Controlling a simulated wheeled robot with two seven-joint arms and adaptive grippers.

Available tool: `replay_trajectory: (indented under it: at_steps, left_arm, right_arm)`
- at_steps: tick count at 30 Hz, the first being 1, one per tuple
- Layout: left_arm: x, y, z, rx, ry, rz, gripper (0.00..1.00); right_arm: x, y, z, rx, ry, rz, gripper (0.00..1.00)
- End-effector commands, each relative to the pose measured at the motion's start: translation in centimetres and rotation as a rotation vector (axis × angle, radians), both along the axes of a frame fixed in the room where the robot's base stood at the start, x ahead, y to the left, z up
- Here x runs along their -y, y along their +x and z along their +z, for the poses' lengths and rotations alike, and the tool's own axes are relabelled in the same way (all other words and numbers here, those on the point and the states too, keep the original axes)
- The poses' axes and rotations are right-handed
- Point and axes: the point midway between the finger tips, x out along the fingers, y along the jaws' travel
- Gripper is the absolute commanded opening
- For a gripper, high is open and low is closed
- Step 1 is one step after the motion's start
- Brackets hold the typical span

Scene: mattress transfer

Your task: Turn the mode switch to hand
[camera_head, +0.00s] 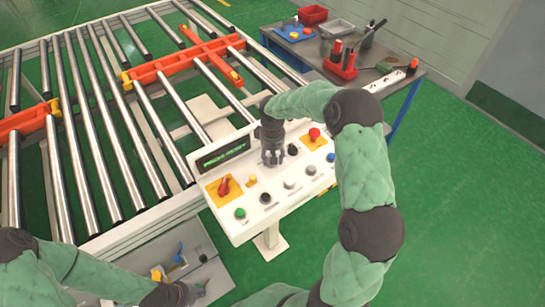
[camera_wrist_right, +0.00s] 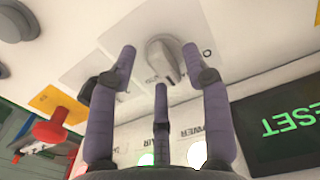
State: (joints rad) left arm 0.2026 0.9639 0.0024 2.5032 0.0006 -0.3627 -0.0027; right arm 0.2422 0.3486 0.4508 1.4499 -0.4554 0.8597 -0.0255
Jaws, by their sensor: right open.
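A control panel (camera_head: 215,221) stands at the end of the roller conveyor. My right gripper (camera_head: 272,159) is over its middle and hides what is under it in the head view. In the right wrist view the right gripper (camera_wrist_right: 159,68) is open, its fingers spread around a grey rotary switch (camera_wrist_right: 163,50) with a ridged handle on a pale label plate. I see no clear contact, and the label words are not readable. It looks like the mode switch. My left gripper (camera_head: 188,291) is low at the left by a grey surface; its fingers are unclear.
A black knob (camera_head: 292,150) is close beside my right gripper. A lit display (camera_wrist_right: 285,120) lies right in the wrist view. A tool table (camera_head: 410,82) stands behind.

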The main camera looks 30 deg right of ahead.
Motion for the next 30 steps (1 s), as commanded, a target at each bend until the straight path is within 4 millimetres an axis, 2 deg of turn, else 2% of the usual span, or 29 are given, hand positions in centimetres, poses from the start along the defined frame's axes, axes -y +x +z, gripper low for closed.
replay_trajectory:
  at_steps: [15, 21, 30]
  left_arm:
    - [0.0, 0.0, 0.0, 0.0, 0.0, 0.0, 0.0]
    - [0.0, 0.0, 0.0, 0.0, 0.0, 0.0, 0.0]
    - [0.0, 0.0, 0.0, 0.0, 0.0, 0.0, 0.0]
  right_arm:
    - [0.0, 0.1, 9.2, 0.004, -0.001, 0.0, 0.49]
    - [0.0, 0.1, 11.1, 0.002, 0.0, 0.0, 0.49]
    - [0.0, 0.1, 11.4, 0.002, 0.0, 0.0, 0.49]
